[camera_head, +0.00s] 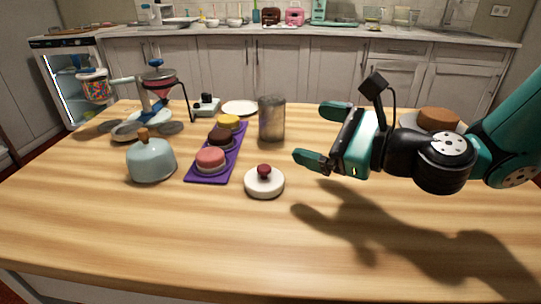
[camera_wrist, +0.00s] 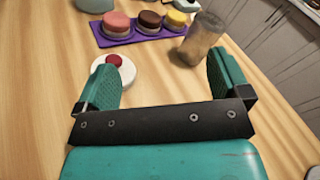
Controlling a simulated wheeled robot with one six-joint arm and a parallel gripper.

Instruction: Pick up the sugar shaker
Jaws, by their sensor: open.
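The sugar shaker (camera_head: 272,119) appears to be the upright, grey-brown, see-through-looking cylinder standing on the wooden table, right of the purple tray. In the wrist view the shaker (camera_wrist: 203,40) is at the top right, beyond the right finger. My gripper (camera_head: 322,135) is open and empty above the table, to the right of the shaker and apart from it. In the wrist view both fingers of my gripper (camera_wrist: 163,70) are spread with bare table between them.
A purple tray (camera_head: 198,180) with pink, brown and yellow cakes lies left of the shaker. A white lid with a red knob (camera_head: 264,184) sits in front. A pale blue domed pot (camera_head: 151,161) and a plate (camera_head: 239,107) stand nearby. The front table is clear.

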